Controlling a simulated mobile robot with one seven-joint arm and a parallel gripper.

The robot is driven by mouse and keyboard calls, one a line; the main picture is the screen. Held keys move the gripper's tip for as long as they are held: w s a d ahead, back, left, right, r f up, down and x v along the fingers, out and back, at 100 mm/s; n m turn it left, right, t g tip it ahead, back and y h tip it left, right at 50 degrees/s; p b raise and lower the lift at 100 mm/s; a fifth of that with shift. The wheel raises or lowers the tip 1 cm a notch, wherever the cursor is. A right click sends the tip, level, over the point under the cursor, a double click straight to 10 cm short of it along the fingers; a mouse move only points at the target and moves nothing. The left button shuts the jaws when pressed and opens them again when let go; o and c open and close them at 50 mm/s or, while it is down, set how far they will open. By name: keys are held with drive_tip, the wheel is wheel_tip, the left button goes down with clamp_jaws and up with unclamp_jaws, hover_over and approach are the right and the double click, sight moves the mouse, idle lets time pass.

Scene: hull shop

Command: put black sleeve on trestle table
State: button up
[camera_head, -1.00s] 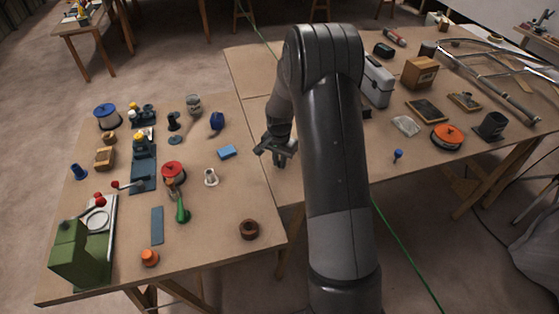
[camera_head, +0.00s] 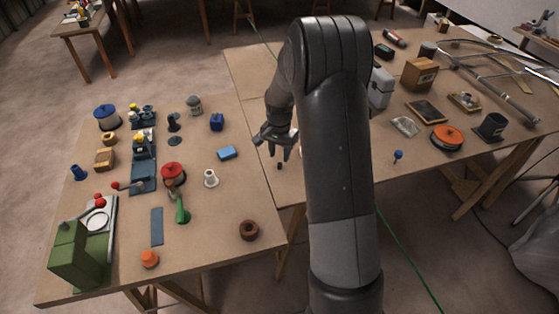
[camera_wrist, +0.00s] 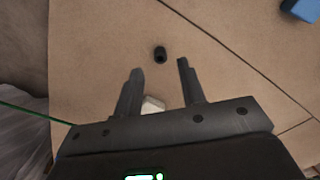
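The black sleeve (camera_head: 279,166) is a small dark cylinder on the left end of the right-hand table (camera_head: 250,70). In the wrist view the sleeve (camera_wrist: 160,54) stands on bare brown tabletop, just beyond the fingertips and roughly centred between them. My gripper (camera_head: 279,154) points down over the table beside the sleeve. In the wrist view my gripper (camera_wrist: 160,66) has its fingers apart with nothing held between them. Two brown-topped tables on wooden legs meet here, the other being the left-hand table (camera_head: 215,255); I cannot tell which one the task names.
A pale block (camera_wrist: 152,105) shows low between the fingers. A blue block (camera_head: 227,153) and a white spool-like piece (camera_head: 211,178) stand on the left-hand table. A grey case (camera_head: 380,88) and wooden box (camera_head: 419,74) stand farther right. My arm hides part of the right-hand table.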

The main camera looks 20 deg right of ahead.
sight(279, 164)
drive_tip(key=s+a+r+n+t, duration=0.1)
drive_tip(key=s+a+r+n, duration=0.1)
drive_tip(key=s+r, duration=0.65)
drive_tip(key=s+a+r+n+t, duration=0.15)
drive_tip(key=s+r, duration=0.25)
drive_tip(key=r, duration=1)
drive_tip(key=s+a+r+n+t, duration=0.1)
drive_tip(key=s+n, duration=0.1)
drive_tip(key=s, duration=0.7)
drive_tip(key=s+a+r+n+t, duration=0.1)
drive_tip(key=s+r+n+t, duration=0.1)
drive_tip(key=s, duration=0.8)
drive_tip(key=shift+r+n, duration=0.3)
drive_tip(key=shift+n, duration=0.45)
